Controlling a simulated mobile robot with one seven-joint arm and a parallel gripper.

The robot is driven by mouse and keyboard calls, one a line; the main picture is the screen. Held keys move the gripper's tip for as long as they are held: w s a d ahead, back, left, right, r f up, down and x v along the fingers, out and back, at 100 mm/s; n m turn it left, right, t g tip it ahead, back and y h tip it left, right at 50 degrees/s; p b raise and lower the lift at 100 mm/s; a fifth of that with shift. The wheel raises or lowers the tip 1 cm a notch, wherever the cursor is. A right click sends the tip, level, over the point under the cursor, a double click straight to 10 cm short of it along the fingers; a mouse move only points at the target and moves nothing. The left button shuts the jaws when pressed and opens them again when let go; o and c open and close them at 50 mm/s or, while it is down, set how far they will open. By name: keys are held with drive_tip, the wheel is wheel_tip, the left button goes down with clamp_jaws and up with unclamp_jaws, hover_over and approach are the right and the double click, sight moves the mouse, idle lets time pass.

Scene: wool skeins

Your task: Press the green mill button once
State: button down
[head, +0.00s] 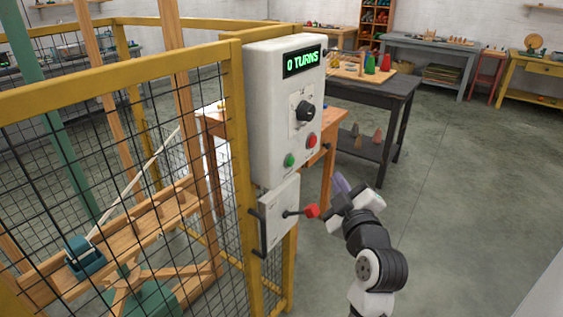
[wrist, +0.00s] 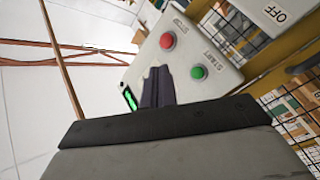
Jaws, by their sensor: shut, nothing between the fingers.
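The green mill button (head: 290,160) is at the lower left of the white control box (head: 270,100). In the wrist view the green button (wrist: 198,72) is labelled START and is not covered. The red button (head: 311,140) is to its right; the wrist view shows it too (wrist: 167,41). My gripper (head: 341,183) is in front of the box, to the right of and below the green button in the head view. Its dark fingers (wrist: 157,88) are shut and empty, and appear apart from the green button. The dial (head: 305,110) seems hidden behind them in the wrist view.
The display (head: 302,62) reads 0 TURNS. Below the box is a lever panel (head: 280,213) with a red-knobbed lever (head: 312,211) close to my gripper. A yellow mesh fence (head: 100,150) stands left. A dark table (head: 372,88) stands behind. Floor at right is clear.

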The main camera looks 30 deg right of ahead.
sight(290, 161)
idle(0.3)
drive_tip(key=w+a+p, duration=0.2)
drive_tip(key=w+a, duration=0.1)
drive_tip(key=w, duration=0.5)
drive_tip(key=shift+a+p, duration=0.15)
drive_tip(key=shift+p, duration=0.2)
drive_tip(key=shift+w, duration=0.1)
idle(1.7)
drive_tip(key=shift+w+a, duration=0.15)
drive_tip(key=shift+w, duration=0.15)
